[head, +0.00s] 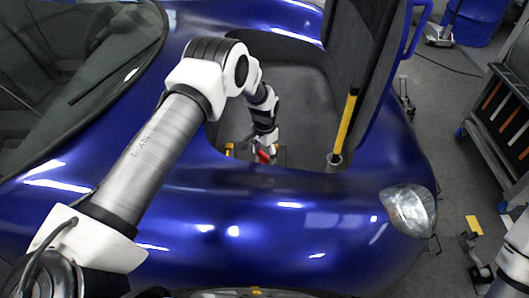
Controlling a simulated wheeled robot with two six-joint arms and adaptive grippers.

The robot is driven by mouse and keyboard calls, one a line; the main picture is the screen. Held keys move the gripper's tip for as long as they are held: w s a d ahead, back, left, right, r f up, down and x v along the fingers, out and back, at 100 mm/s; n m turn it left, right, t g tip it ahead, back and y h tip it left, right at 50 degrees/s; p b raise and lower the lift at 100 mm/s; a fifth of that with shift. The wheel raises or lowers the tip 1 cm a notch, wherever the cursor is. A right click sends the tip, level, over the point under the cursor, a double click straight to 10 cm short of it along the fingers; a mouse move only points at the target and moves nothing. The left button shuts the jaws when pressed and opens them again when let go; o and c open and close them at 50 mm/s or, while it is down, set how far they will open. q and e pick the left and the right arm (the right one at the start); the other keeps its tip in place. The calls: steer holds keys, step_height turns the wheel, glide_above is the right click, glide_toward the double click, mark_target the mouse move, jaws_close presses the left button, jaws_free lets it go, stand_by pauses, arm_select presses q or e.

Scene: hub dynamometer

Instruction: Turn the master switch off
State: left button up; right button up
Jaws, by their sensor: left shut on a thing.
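My left gripper (264,151) reaches down into the open front compartment of the blue car. It is small and partly hidden by my own wrist. It is shut on a small red part, the master switch (263,157), low in the compartment. The switch's exact position and turn angle are too small to tell. My right gripper does not show clearly anywhere in the view.
The blue car body (270,225) surrounds the opening, with a headlight (408,209) at right. A raised dark panel (362,60) and a yellow bar (347,122) stand at the opening's right side. A grey cart (497,125) stands on the floor at far right.

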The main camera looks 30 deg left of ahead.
mark_target(264, 154)
arm_select(q)
steer(key=n, duration=0.4)
steer(key=shift+n, duration=0.3)
steer(key=n+p, duration=0.1)
steer(key=n, duration=0.3)
stand_by(0.4)
steer(key=o, duration=0.9)
steer(key=shift+c, duration=0.2)
step_height(264, 154, up, 12)
